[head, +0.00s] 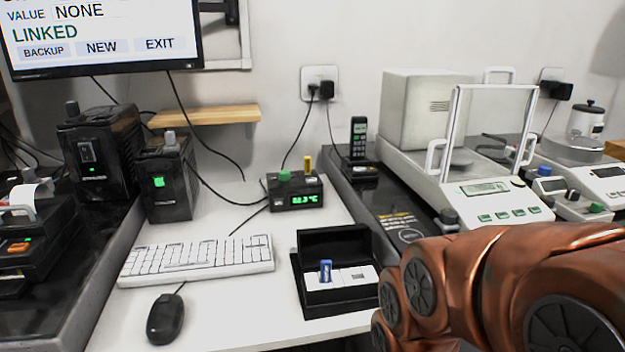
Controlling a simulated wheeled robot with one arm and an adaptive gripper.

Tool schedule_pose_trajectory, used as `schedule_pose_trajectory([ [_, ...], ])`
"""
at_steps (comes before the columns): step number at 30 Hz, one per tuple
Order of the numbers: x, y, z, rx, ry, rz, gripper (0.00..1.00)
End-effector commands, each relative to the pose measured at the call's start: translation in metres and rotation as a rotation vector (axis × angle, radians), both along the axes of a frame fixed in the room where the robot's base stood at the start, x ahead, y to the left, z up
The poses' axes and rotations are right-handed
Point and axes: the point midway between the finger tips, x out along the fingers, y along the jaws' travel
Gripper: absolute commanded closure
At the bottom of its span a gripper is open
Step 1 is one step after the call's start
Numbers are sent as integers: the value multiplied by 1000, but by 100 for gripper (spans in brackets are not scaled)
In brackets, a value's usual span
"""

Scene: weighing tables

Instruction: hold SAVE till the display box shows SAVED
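A small black display box (295,192) stands at the back of the white desk. Its lit green digits read about "12.3 °C"; the first digit is unclear, and SAVED does not show. A green knob or button (284,176) and a yellow upright piece (307,164) are on its top. No label SAVE is legible anywhere. The monitor (100,35) at upper left reads VALUE NONE, LINKED, BACKUP, NEW and EXIT; its left and top parts are cut off. My copper-coloured arm fills the lower right. My gripper is outside the picture.
A white keyboard (197,259), a black mouse (166,318) and an open black case (337,299) with a blue piece (326,271) occupy the desk. Black devices (101,150) stand at left. A glass-shielded balance (485,190) stands right. Bare desk lies between keyboard and display box.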

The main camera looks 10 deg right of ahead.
Motion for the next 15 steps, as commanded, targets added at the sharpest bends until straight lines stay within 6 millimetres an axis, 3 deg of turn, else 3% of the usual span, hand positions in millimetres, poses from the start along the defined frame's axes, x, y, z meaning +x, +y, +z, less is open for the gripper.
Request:
schedule_pose_trajectory([
  [2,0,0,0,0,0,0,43],
  [15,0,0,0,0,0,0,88],
])
